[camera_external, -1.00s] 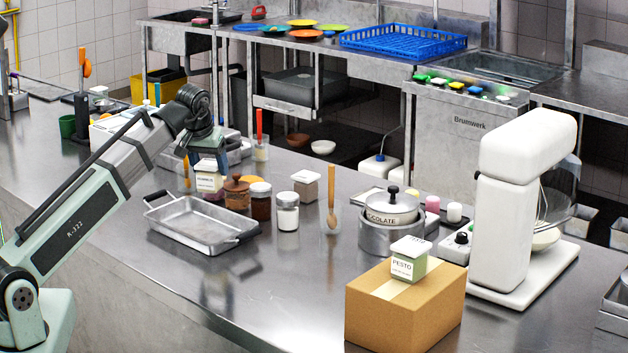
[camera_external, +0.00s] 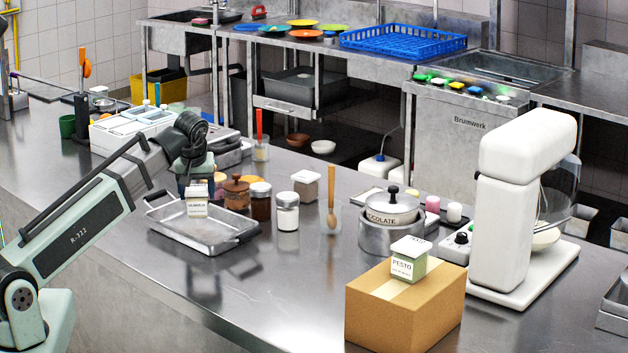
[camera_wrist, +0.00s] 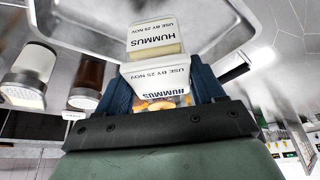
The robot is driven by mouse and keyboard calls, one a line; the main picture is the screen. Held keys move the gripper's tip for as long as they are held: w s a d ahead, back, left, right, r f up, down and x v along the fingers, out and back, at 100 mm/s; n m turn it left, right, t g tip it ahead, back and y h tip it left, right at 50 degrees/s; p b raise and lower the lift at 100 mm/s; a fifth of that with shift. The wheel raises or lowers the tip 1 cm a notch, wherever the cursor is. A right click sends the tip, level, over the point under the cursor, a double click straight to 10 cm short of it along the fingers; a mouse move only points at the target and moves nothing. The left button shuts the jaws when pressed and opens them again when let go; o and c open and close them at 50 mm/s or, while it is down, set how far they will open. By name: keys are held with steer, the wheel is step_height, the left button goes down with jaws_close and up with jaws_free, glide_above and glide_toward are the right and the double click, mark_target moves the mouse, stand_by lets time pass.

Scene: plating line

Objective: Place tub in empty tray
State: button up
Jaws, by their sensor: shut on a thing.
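My gripper (camera_external: 197,190) is shut on a small white-labelled hummus tub (camera_external: 196,208). It holds the tub upright over the left part of the shiny metal tray (camera_external: 206,249). In the wrist view the held tub (camera_wrist: 160,75) sits between the dark blue fingers. I cannot tell the gap between tub and tray floor.
A cardboard box (camera_external: 405,308) bears a pesto tub (camera_external: 408,260). The counter in front of the tray is clear.

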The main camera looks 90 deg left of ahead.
mark_target(198, 206)
steer(key=shift+f, duration=2.2)
steer(key=shift+f, duration=0.1)
steer(key=o, duration=1.2)
steer(key=shift+v, duration=6.1)
steer(key=shift+w, duration=0.1)
